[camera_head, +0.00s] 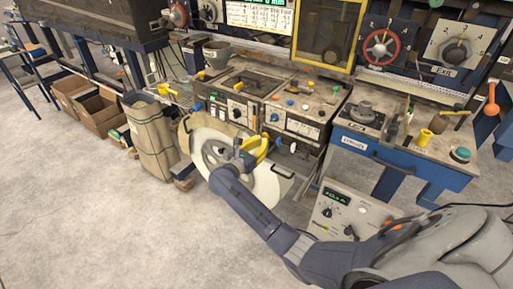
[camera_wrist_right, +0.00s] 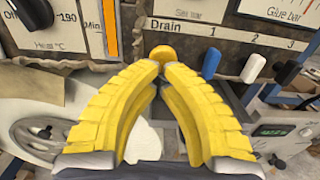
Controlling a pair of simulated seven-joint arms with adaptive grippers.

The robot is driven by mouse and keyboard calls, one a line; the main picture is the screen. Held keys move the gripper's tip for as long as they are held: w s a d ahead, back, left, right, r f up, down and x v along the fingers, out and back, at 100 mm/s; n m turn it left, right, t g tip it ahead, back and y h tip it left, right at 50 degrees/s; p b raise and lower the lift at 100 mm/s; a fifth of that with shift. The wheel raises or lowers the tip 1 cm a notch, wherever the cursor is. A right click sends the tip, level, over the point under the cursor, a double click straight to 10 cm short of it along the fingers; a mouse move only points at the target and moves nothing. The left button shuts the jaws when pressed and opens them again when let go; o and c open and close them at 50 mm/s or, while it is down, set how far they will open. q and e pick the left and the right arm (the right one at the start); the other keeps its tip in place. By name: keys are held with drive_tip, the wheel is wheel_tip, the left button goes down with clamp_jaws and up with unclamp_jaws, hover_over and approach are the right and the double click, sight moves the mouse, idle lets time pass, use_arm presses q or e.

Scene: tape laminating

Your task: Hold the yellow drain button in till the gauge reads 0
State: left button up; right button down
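The yellow drain button (camera_wrist_right: 163,54) is at the lower edge of a panel marked Drain (camera_wrist_right: 165,26) in the right wrist view. My right gripper (camera_wrist_right: 161,68) has its yellow fingers drawn together at the tips, just below and in front of the button. The tips overlap the button's lower edge in the picture; I cannot tell whether they touch it or whether it is pressed in. In the head view, my right gripper (camera_head: 264,148) is at the machine's front. A panel marked Glue bar (camera_wrist_right: 290,14) is cut off at the upper right; no gauge reading is legible. My left gripper is out of view.
A blue lever (camera_wrist_right: 211,64), a white lever (camera_wrist_right: 253,67) and a dark lever (camera_wrist_right: 287,72) hang right of the button. A large pale reel (camera_head: 205,150) stands close to the gripper. A grey box with a green display (camera_head: 337,197) is below right.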

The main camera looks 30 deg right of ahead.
drive_tip(key=shift+w+d, duration=0.1)
drive_tip(key=shift+d, duration=0.2)
drive_tip(key=shift+x, duration=0.9)
drive_tip(key=shift+r, duration=0.1)
idle(1.0)
idle(2.4)
drive_tip(key=v, duration=1.4)
